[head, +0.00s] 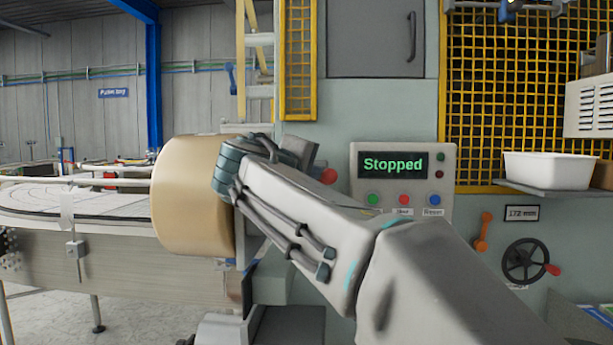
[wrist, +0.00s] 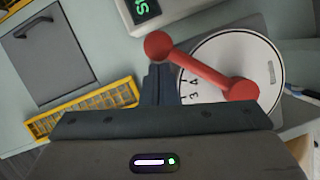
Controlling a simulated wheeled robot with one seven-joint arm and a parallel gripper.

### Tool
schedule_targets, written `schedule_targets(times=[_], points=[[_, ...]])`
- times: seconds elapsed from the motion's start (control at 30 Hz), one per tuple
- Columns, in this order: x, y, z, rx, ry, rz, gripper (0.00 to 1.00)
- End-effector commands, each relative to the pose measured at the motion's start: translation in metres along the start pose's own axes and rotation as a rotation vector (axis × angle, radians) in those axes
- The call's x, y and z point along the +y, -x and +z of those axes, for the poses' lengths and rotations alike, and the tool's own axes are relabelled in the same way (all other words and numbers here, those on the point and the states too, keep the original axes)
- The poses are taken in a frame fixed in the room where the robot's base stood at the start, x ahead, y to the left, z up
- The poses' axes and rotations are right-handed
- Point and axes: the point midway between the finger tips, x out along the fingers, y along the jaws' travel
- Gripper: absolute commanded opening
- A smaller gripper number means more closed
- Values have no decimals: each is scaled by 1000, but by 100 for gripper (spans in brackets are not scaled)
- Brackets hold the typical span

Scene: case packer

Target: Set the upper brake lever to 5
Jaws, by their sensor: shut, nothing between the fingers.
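In the wrist view a red lever (wrist: 200,68) with a round knob (wrist: 158,45) at its outer end lies across a white round dial (wrist: 262,60). Its other end sits on the dial, and the knob reaches past the dial's edge. Some dark figures show on the dial near the fingers, one looking like a 3; the lever's setting is not readable. My gripper (wrist: 160,84) is shut and empty, its fingertips close to the knob and shaft; I cannot tell whether they touch. In the head view a red knob (head: 328,176) shows beside my wrist; the dial and fingers are hidden there.
A control box (head: 402,182) reading "Stopped" stands right of my wrist, with coloured buttons. A large tan roll (head: 185,200) is left of it. An orange lever (head: 483,232), a black handwheel (head: 525,261) and a white bin (head: 548,170) are at the right.

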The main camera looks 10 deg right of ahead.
Motion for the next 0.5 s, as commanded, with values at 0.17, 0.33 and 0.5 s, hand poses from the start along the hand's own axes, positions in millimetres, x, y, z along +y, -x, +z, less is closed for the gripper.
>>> schedule_targets(times=[0.17, 0.33, 0.5], points=[[2, 0, 1, -4, -1, 1, 0], [3, 1, -3, -4, 0, 1, 0], [6, 8, -25, -4, 3, 1, 0]])
